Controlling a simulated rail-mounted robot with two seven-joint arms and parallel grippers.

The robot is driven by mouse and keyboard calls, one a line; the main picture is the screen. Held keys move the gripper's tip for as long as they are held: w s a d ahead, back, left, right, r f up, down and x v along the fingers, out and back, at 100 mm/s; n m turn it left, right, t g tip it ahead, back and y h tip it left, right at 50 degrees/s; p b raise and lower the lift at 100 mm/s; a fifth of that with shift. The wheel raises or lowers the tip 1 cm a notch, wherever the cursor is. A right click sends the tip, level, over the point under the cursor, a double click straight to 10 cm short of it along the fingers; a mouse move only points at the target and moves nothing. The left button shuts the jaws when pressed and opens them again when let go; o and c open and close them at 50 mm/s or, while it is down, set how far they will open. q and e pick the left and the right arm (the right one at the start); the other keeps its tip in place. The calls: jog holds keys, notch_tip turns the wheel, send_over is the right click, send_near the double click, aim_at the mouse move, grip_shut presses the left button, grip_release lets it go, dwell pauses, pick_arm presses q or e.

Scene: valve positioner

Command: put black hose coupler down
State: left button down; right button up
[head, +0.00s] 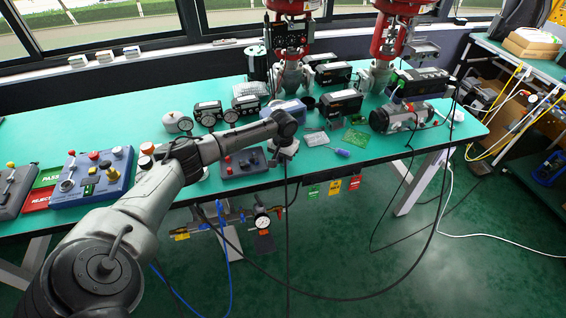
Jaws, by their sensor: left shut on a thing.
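My left arm reaches in from the lower left, and my left gripper (284,158) is over the front edge of the green table. It points down and is shut on the black hose coupler. The coupler is too small and too covered by the fingers to make out. A thin black hose (287,210) hangs straight down from the gripper in front of the table. My right gripper is not in view.
The green table (100,118) carries a dark control box (242,163) left of the gripper, a blue-handled screwdriver (342,152) and a green circuit board (355,140) to its right. Red valve actuators (291,5) stand behind. A blue panel (92,178) sits left.

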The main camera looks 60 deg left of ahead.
pick_arm(q)
jog(key=shift+f, duration=0.3)
jog(key=c, duration=1)
grip_release()
jog(key=shift+f, duration=0.1)
